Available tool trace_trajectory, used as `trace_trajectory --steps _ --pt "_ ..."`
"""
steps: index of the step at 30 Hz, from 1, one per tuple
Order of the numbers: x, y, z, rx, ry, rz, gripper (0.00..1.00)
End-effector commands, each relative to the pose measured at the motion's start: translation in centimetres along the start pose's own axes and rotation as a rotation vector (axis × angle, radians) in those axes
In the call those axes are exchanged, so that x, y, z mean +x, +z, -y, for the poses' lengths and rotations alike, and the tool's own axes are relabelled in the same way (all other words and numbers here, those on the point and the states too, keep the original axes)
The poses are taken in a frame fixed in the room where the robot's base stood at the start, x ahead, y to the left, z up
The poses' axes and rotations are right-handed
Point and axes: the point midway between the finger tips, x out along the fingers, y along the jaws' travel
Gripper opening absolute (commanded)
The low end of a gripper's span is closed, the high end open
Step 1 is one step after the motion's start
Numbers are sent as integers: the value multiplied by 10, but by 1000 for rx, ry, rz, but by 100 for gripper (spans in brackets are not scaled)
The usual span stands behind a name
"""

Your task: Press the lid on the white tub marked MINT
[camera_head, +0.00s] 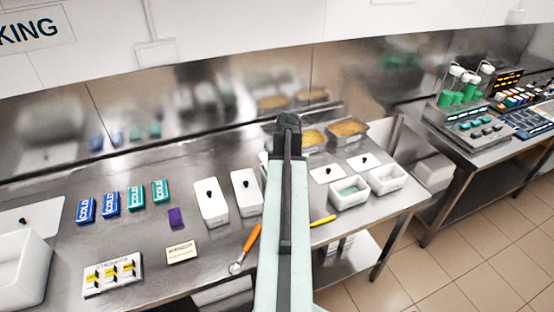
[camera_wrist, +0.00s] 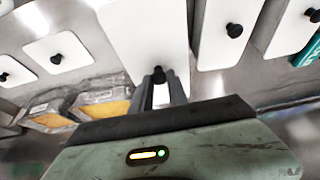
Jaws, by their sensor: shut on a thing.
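My gripper (camera_wrist: 160,84) is shut on the black knob (camera_wrist: 158,74) of a white rectangular lid (camera_wrist: 140,32) in the wrist view. I cannot tell whether a tub is under this lid. In the head view my arm hides the lid and the fingers. Two narrow white tubs (camera_head: 213,214) (camera_head: 247,204) left of my arm have knobbed lids on. Two open white tubs (camera_head: 349,204) (camera_head: 388,187) stand to the right, with two loose lids (camera_head: 324,176) (camera_head: 360,163) behind them. I cannot read MINT on any tub.
Blue and teal COLD packs (camera_head: 86,210) (camera_head: 160,191), a purple block (camera_head: 176,218) and an orange-handled tool (camera_head: 252,238) lie on the steel table. A large white tub (camera_head: 22,272) stands at far left. Pans of yellow contents (camera_head: 349,128) stand at the back.

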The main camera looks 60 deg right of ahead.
Motion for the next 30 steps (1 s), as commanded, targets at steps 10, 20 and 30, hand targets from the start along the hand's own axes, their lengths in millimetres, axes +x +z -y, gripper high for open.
trace_trajectory --steps 10,20,30 --pt "41 17 0 1 1 0 0" --pt "49 20 -1 1 0 0 0" --pt "49 20 -1 1 0 0 0"
